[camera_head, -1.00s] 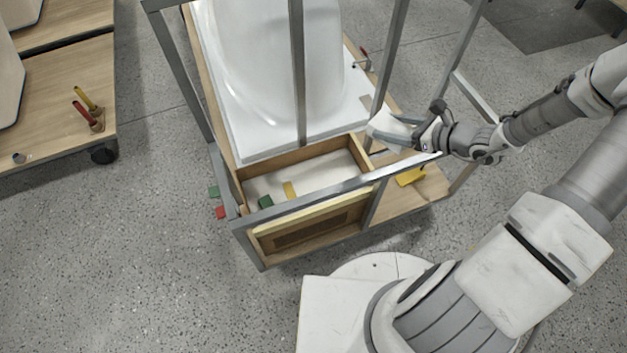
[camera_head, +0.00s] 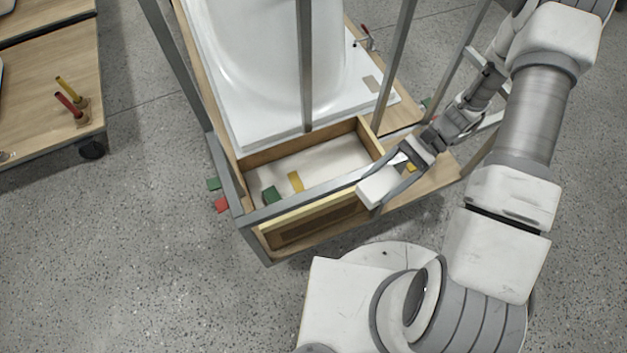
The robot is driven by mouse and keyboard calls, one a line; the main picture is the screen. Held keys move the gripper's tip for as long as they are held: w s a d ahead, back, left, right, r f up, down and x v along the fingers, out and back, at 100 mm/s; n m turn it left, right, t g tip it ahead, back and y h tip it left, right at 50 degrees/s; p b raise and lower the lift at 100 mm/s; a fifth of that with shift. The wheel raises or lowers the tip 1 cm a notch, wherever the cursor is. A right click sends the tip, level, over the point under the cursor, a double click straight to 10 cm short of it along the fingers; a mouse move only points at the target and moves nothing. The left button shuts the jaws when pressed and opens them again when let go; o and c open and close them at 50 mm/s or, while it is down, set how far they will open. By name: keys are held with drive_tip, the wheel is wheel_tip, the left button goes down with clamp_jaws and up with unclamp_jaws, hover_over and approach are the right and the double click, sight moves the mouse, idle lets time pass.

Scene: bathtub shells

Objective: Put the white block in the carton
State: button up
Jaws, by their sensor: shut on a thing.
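The white block (camera_head: 378,187) is held in my gripper (camera_head: 396,177), which is shut on it. The block is tilted and appears over the front right corner of an open wooden box, overlapping the frame's front rail in the picture. Its exact height cannot be told. The open box (camera_head: 262,157), the only carton-like container I see, has wooden walls and a pale floor. A green block (camera_head: 271,194) and a yellow block (camera_head: 295,181) lie inside it. My gripper hides part of the block's right side.
A grey metal frame (camera_head: 303,65) with uprights surrounds a white tub shell (camera_head: 235,80) behind the box. A yellow piece (camera_head: 411,167) lies on the wooden shelf at right. Green (camera_head: 214,184) and red (camera_head: 221,204) pieces show at left. A bench (camera_head: 40,95) stands far left.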

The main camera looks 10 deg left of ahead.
drive_tip(key=s+d+f+n+g+h+b, duration=0.3)
drive_tip(key=d+f+n+g+h, duration=0.15)
drive_tip(key=n+h, duration=0.3)
drive_tip(key=w+d+r+n+t+h+b, duration=0.4)
drive_tip(key=w+d+n+t+h+b, duration=0.35)
drive_tip(key=n+h, duration=0.75)
drive_tip(key=n+t+y+b, duration=0.3)
drive_tip(key=n+t+b, duration=0.2)
drive_tip(key=n+t, duration=0.7)
hover_over(352, 162)
drive_tip(key=shift+m, duration=0.25)
wheel_tip(352, 162, down, 26)
drive_tip(key=shift+r, duration=0.2)
drive_tip(key=shift+f+b, duration=0.85)
drive_tip(key=shift+f, duration=1.2)
